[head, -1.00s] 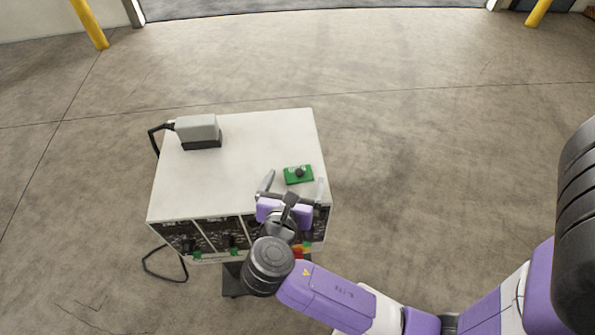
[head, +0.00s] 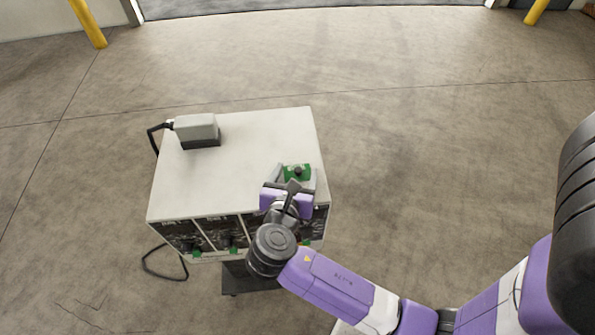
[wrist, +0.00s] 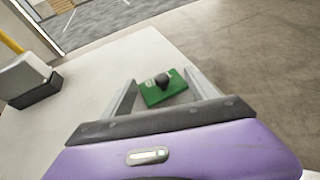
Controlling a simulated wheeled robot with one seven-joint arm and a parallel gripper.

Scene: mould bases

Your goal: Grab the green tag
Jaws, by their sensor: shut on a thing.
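The green tag (head: 292,170), a flat green plate with a dark knob in its middle, is near the right edge of the white cabinet top. It also shows in the wrist view (wrist: 152,95), where the dark knob stands up from it. My gripper (head: 294,176) reaches over the cabinet's front edge, with one finger on each side of the tag. In the wrist view my gripper (wrist: 160,88) is shut on the tag. Whether the tag still rests on the top cannot be told.
The white cabinet (head: 225,180) has dark front panels with green parts. A grey and black box (head: 198,132) with a black cable stands at its back left, also in the wrist view (wrist: 30,82). The middle of the top is clear. Yellow posts (head: 88,24) stand far off.

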